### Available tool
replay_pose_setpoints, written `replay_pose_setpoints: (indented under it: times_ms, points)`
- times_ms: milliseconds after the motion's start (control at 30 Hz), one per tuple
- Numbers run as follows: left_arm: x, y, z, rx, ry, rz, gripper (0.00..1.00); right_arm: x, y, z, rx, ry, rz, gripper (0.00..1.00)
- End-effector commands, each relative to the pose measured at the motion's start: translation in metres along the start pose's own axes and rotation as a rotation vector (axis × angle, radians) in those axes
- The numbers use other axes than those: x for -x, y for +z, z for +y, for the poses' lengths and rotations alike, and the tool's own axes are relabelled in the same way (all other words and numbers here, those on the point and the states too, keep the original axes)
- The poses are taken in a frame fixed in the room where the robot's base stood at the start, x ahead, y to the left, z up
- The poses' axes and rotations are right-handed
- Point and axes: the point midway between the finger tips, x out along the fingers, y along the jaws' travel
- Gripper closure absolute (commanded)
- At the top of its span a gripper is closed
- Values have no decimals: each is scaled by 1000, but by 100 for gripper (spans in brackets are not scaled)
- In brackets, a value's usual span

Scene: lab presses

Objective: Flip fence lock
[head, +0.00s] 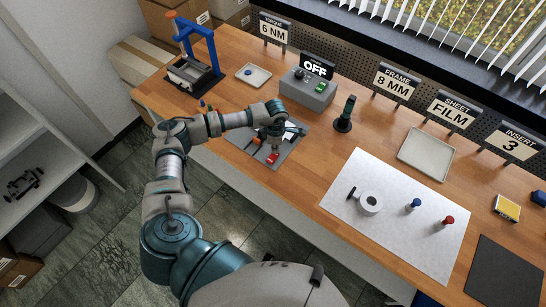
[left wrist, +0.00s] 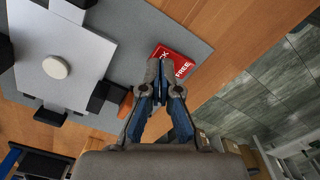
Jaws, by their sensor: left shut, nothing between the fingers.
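The fence fixture stands on a grey base plate (head: 285,155) near the table's front edge. In the left wrist view the plate (left wrist: 120,30) carries a pale block with a round cream knob (left wrist: 56,67) and black blocks. A red label (head: 272,157) lies by the plate's front edge; in the wrist view this label (left wrist: 177,61) reads "FREE", its other word partly covered. A small orange part (left wrist: 126,103) sits beside a black block, possibly the lock lever. My left gripper (head: 274,143) is shut and empty, its fingertips (left wrist: 160,68) over or beside the label; contact is unclear.
A grey box with an "OFF" display (head: 317,67) and a green button stands behind the fixture. A blue-framed press (head: 195,55) stands back left. A white mat (head: 390,225) holds a roll and stamps.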

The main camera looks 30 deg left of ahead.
Motion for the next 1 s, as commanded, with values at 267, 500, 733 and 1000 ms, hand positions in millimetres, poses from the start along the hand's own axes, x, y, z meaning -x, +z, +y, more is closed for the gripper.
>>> replay_pose_setpoints:
  times_ms: [267, 500, 733, 1000]
  points:
    - [-5, 0, 0, 0, 0, 0, 100, -4, 1, 0, 0, 0, -1, 60]
    - [-8, 0, 0, 0, 0, 0, 100, -6, 1, -2, 0, -2, -1, 60]
    - [-12, 0, 0, 0, 0, 0, 100, -9, 1, -4, -1, -4, -1, 60]
    - [-16, 0, 0, 0, 0, 0, 100, -12, 2, -4, -1, -4, -1, 60]
